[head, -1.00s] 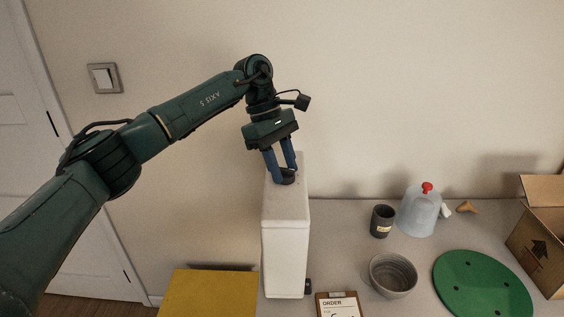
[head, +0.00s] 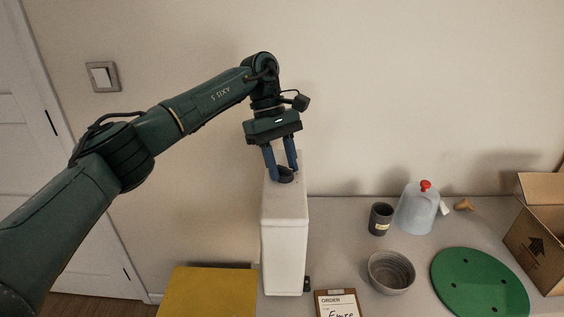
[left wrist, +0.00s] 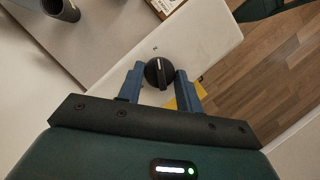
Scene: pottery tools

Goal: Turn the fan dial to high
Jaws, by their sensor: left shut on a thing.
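The fan is a tall white box (head: 286,245) standing upright on the table. Its black round dial (left wrist: 158,72) is on the top face, with a pale pointer line across it and a small mark on the white surface nearby. My left gripper (head: 283,172) reaches down from above with its blue fingers on either side of the dial. In the left wrist view the gripper (left wrist: 160,85) is shut on the dial, one finger at each side. My right gripper is not in view.
A dark cup (head: 380,219), a grey bowl (head: 391,272), a clear dome with a red knob (head: 417,210), a green disc (head: 480,284), an order clipboard (head: 338,303) and a cardboard box (head: 540,240) are right of the fan. A yellow surface (head: 208,292) lies left.

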